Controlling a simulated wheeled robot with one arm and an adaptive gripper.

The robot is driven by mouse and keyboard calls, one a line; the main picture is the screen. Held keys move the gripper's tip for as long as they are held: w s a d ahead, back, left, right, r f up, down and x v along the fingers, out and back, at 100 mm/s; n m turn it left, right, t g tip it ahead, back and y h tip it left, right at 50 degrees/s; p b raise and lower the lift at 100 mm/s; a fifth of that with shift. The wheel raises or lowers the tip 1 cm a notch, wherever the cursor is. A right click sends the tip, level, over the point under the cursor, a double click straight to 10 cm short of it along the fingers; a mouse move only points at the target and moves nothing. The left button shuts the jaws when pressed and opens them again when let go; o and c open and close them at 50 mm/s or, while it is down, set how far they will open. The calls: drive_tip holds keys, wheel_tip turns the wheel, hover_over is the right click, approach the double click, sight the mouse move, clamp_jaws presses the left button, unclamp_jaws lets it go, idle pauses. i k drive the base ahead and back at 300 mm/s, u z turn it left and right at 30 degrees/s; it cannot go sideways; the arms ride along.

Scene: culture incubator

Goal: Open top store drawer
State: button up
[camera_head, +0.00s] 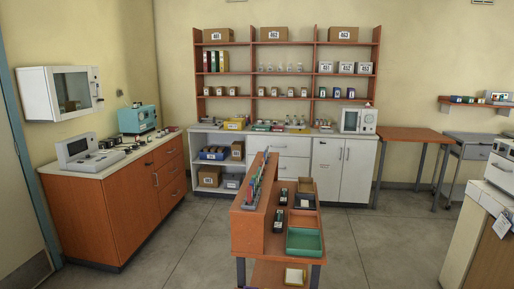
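My gripper is not in view. A white base cabinet along the back wall has a wide white drawer (290,147) at its top, which looks shut. A larger white front (294,168) lies below it, partly hidden by the orange rack in the middle. The orange wooden cabinet (131,203) at the left has a stack of drawers at its far end, and its top drawer (167,152) looks shut. I cannot tell which of these is the store drawer.
An orange rack table (252,225) with bottles and a green tray (304,242) stands mid-floor before the white cabinet. Open floor (190,245) lies left of it, and more to the right (385,240). An orange table (412,134) stands at the back right.

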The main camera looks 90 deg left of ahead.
sight(288, 146)
drive_tip(key=u, duration=3)
drive_tip(key=k, duration=0.45)
drive_tip(key=u, duration=0.9)
drive_tip(key=i, duration=2.1)
drive_tip(key=z, duration=0.15)
drive_tip(key=i, duration=2.1)
drive_tip(key=z, duration=1.1)
drive_tip(key=i, duration=3.4)
drive_tip(key=z, duration=0.05)
